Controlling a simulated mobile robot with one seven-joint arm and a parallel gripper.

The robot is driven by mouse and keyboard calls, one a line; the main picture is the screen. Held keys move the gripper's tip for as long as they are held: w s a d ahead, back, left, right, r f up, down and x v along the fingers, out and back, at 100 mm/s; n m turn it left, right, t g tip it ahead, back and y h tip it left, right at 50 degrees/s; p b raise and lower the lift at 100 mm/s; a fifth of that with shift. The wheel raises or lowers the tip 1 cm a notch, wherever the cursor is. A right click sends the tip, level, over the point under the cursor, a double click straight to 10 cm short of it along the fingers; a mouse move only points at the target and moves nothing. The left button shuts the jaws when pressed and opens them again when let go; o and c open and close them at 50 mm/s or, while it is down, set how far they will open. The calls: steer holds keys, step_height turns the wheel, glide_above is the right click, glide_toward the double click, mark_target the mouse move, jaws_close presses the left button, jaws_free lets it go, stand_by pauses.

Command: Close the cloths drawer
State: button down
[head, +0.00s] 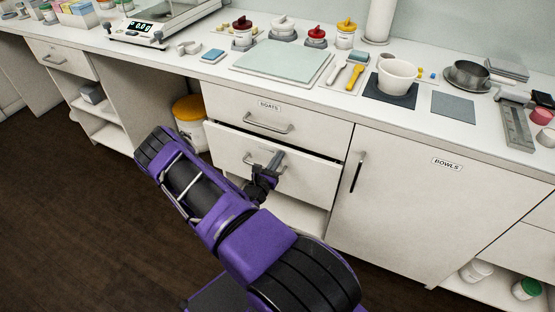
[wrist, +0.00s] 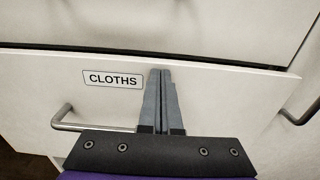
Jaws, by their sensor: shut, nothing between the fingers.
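The cloths drawer (head: 228,145) is the lower drawer front below the one marked BOATS. It stands a little out from the cabinet, with a dark gap along its top edge. In the wrist view, its white front (wrist: 235,95) carries the CLOTHS label (wrist: 113,79) and a metal bar handle (wrist: 62,119). My gripper (head: 274,160) is in front of the drawer. In the wrist view, my gripper (wrist: 161,72) has its fingers together and empty, right of the label and handle, with tips near the top edge. I cannot tell whether they touch the front.
The BOATS drawer (head: 228,110) above looks closed. The BOWLS cupboard door (head: 400,200) with its dark handle is to the right. An open shelf (head: 300,214) lies below the drawer. A yellow-lidded bin (head: 188,109) stands at the left. The counter above holds several tools and bowls.

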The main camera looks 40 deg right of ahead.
steer(key=b+x, duration=0.1)
steer(key=x, duration=0.3)
steer(key=shift+r, duration=0.15)
steer(key=shift+a, duration=0.15)
